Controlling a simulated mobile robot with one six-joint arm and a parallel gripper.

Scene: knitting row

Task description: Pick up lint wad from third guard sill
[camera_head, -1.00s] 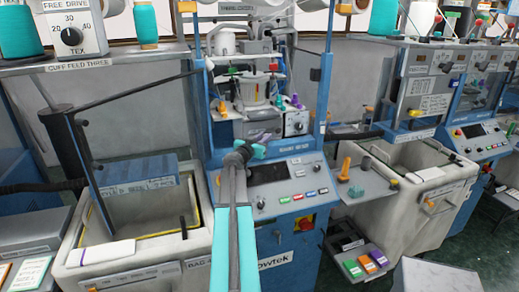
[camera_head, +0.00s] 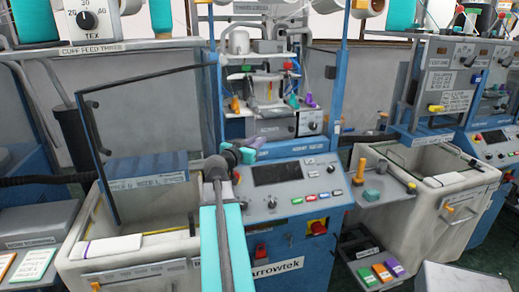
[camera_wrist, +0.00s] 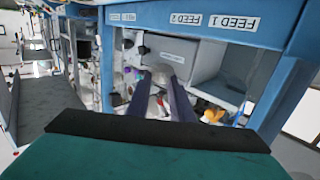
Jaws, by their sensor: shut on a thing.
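My gripper (camera_head: 254,146) is in front of the middle blue knitting machine (camera_head: 281,212), above its control panel, at the end of my teal arm. In the wrist view its two dark purple fingers (camera_wrist: 163,84) are close together and shut on a small pale grey lump, which looks like the lint wad (camera_wrist: 162,73). The fingers partly cover it. In the head view the lump cannot be made out. I cannot tell which ledge is the third guard sill.
A pale bin with a blue block (camera_head: 150,186) stands at left, under an angled dark frame. Blue machine uprights (camera_head: 342,85) stand close behind the gripper. A grey box (camera_head: 465,280) is at lower right.

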